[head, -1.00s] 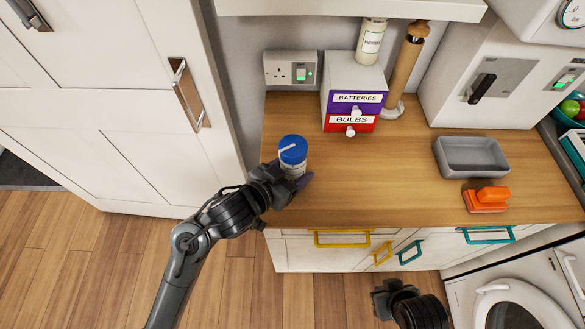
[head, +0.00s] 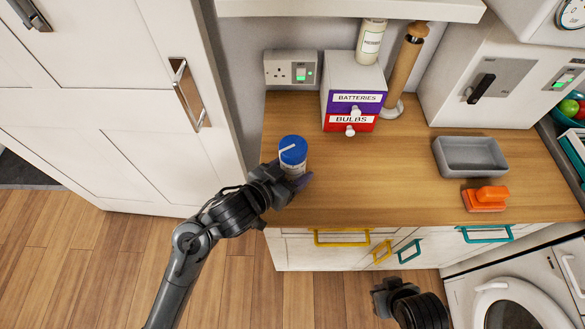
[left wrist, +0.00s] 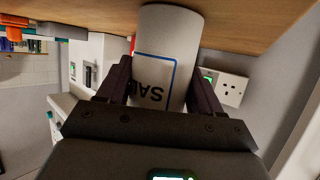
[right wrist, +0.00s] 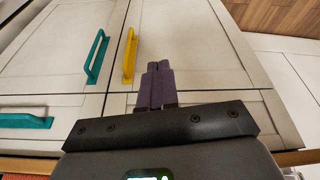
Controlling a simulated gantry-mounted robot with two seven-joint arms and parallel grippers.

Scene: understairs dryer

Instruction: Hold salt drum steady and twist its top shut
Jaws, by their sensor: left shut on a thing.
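The salt drum (head: 293,158) is a white cylinder with a blue top, standing upright near the left end of the wooden counter. A white line marks the blue top. My left gripper (head: 291,181) is shut around the drum's body from the front left. In the left wrist view the drum (left wrist: 167,50) is between both fingers, its label upside down and partly hidden; its top is out of that view. My right gripper (head: 378,297) hangs low in front of the drawers, away from the drum. In the right wrist view its fingers (right wrist: 156,84) are together and empty.
Behind the drum stand a drawer box (head: 353,98) labelled batteries and bulbs, and a paper-roll holder (head: 405,70). A grey tray (head: 471,156) and an orange brush (head: 486,198) lie at right. The counter's middle (head: 385,170) is clear. Coloured drawer handles (head: 342,239) stick out in front.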

